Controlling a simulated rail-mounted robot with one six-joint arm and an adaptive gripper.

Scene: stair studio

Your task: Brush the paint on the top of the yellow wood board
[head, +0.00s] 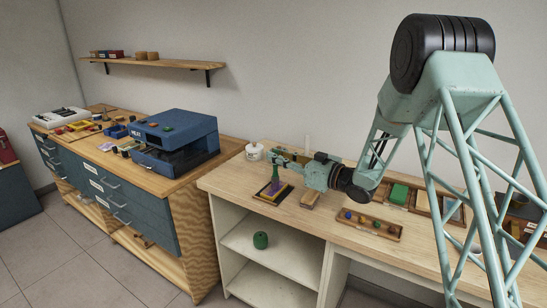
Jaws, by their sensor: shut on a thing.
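The yellow wood board (265,195) lies on the bench, near its front left edge, with a dark border or patch around it; it is small in the head view. My gripper (275,163) hangs over the board and is shut on a brush (275,178). The brush is upright, with a green upper part and a purple lower end. The lower end is at or just above the board; I cannot tell whether it touches. The brush hides part of the board's top, and I cannot make out how the paint lies.
A white pot (254,152) stands behind the gripper. A small wooden block (310,199) and a wooden tray (370,232) of coloured pieces lie to the right. A blue machine (176,141) stands on the left cabinet.

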